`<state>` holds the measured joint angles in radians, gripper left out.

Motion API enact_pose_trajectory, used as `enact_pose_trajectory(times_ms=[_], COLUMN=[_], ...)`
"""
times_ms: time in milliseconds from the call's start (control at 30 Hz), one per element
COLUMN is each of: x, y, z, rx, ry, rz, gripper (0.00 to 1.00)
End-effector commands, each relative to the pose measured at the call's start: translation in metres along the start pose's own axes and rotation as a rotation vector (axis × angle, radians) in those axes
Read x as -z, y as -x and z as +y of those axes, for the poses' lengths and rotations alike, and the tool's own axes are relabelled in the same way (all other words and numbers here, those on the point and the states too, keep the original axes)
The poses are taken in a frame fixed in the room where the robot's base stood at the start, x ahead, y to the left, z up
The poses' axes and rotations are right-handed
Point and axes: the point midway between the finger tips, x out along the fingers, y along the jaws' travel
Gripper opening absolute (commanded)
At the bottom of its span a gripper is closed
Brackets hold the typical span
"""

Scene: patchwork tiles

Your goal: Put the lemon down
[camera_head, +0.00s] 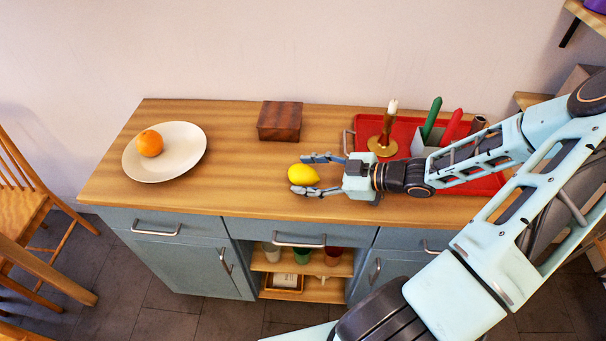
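The fingers are spread wider than the lemon, and narrow gaps seem to show on both sides. The lemon appears to rest on the counter, but its underside is hard to see.
A white plate (185,165) with an orange (149,143) stands at the left. A dark wooden box (279,121) sits behind the lemon. A red tray (367,128) with a candlestick (383,145) and other items is at the right. Counter left of the lemon is clear.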

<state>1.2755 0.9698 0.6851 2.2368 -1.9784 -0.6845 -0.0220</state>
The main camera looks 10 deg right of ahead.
Motion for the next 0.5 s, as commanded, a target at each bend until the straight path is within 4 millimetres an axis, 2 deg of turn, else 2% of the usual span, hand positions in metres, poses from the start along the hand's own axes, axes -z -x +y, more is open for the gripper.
enact_pose_trajectory(times_ms=[33,367,500], x=[0.0000,0.0003,0.0003], y=[0.0001,0.0003,0.0003], z=[0.0000,0.0001,0.0001], rx=[0.000,0.000,0.000], ry=[0.000,0.000,0.000], rz=[0.000,0.001,0.001], gripper=[0.45,0.09,0.09])
